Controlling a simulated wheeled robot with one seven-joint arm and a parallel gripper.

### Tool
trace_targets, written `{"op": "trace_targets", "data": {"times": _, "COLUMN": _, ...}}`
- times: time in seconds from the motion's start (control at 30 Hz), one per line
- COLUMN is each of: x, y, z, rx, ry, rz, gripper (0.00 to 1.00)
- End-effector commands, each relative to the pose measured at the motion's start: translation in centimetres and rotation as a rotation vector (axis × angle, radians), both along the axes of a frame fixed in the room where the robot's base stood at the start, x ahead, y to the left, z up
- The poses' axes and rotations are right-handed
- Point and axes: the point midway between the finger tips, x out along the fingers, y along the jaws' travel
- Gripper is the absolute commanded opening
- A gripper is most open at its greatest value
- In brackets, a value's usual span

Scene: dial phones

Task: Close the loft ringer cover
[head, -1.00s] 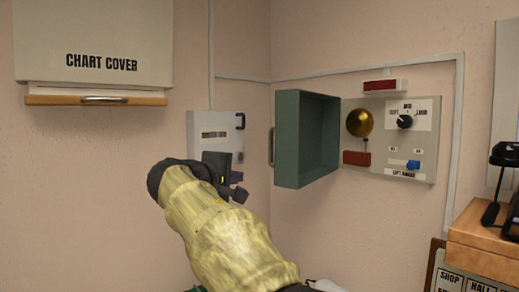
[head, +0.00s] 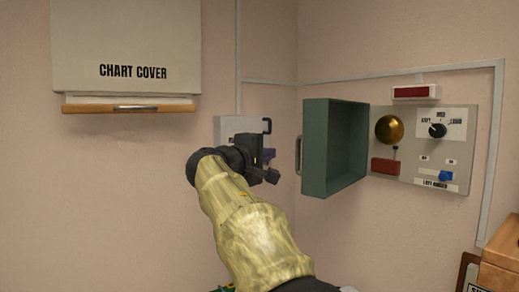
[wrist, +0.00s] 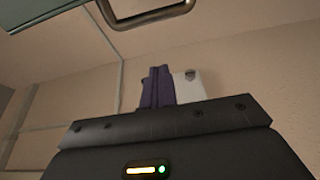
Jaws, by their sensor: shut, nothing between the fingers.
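The loft ringer cover (head: 335,148) is a green open-fronted box lid, swung open to the left of the grey ringer panel (head: 462,150). The panel bears a brass bell, a black dial and a blue knob. The cover's metal handle (head: 298,155) is on its left side. My gripper (head: 268,156) is just left of that handle, apart from it, with its dark purple fingers shut and empty. In the wrist view the shut fingers (wrist: 157,88) point ahead, and a metal handle (wrist: 150,14) crosses above them on a pale greenish surface.
A pale wall box (head: 228,128) with a black handle is behind my gripper, partly hidden. A chart cover (head: 125,35) with a wooden bar hangs at upper left. A wooden box (head: 503,250) stands at lower right. Conduit runs along the wall.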

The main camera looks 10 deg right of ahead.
Motion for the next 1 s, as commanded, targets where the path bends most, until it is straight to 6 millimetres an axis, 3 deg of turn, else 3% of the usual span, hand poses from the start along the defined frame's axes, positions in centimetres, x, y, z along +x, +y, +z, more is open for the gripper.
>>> {"op": "trace_targets", "data": {"times": 0.27, "x": 3.7, "y": -2.9, "z": 0.4, "rx": -0.001, "ry": 0.002, "rz": 0.002, "gripper": 0.00}}
{"op": "trace_targets", "data": {"times": 0.6, "x": 0.5, "y": -4.5, "z": 0.1, "rx": 0.001, "ry": 0.001, "rz": 0.004, "gripper": 0.00}}
{"op": "trace_targets", "data": {"times": 1.0, "x": 0.1, "y": -4.8, "z": -0.1, "rx": 0.001, "ry": 0.001, "rz": 0.003, "gripper": 0.00}}
